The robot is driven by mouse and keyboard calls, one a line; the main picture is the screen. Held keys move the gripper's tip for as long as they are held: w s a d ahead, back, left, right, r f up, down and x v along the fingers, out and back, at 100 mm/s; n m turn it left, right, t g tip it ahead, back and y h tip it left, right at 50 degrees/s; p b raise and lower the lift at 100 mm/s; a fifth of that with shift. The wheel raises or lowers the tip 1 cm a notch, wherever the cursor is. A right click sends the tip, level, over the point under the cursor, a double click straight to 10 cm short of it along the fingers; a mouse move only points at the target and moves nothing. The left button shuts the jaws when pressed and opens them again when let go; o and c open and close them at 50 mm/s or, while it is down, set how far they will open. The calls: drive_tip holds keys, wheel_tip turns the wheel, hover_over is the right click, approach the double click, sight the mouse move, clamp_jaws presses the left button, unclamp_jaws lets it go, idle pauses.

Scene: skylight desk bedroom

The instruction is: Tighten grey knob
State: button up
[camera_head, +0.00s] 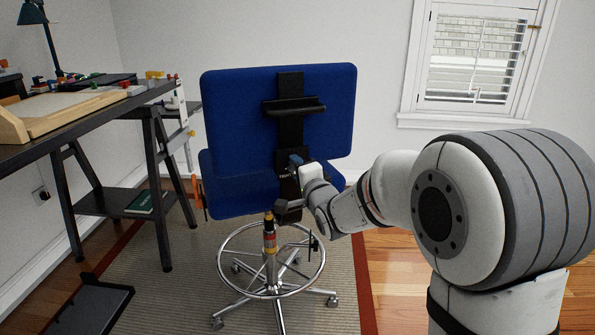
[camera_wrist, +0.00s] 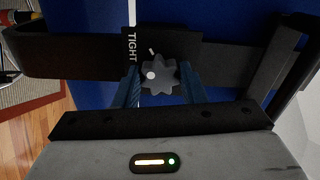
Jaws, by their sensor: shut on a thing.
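The grey knob (camera_wrist: 160,76) is star-shaped with a pale dot on its left side. It sits on a black bracket (camera_wrist: 200,50) marked TIGHT, with a short white tick above the knob. My gripper (camera_wrist: 160,90) has its two blue fingers on either side of the knob and is shut on it. In the head view my gripper (camera_head: 296,160) is at the black upright on the back of the blue chair (camera_head: 235,120), low on the backrest. The knob is hidden there behind the gripper.
A black desk (camera_head: 90,118) on trestle legs stands at the left, with a wooden tray (camera_head: 60,112) on top. The chair's chrome foot ring (camera_head: 222,262) and wheeled base are below my gripper. A window (camera_head: 475,60) is in the back wall. Wood floor shows at right.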

drive_tip(key=m, duration=0.5)
drive_tip(key=shift+m+p, duration=0.3)
drive_tip(key=shift+p, duration=0.05)
idle(0.5)
drive_tip(key=o, duration=1)
drive_tip(key=p+v, duration=0.1)
drive_tip(key=v, duration=0.7)
drive_tip(key=shift+w, duration=0.1)
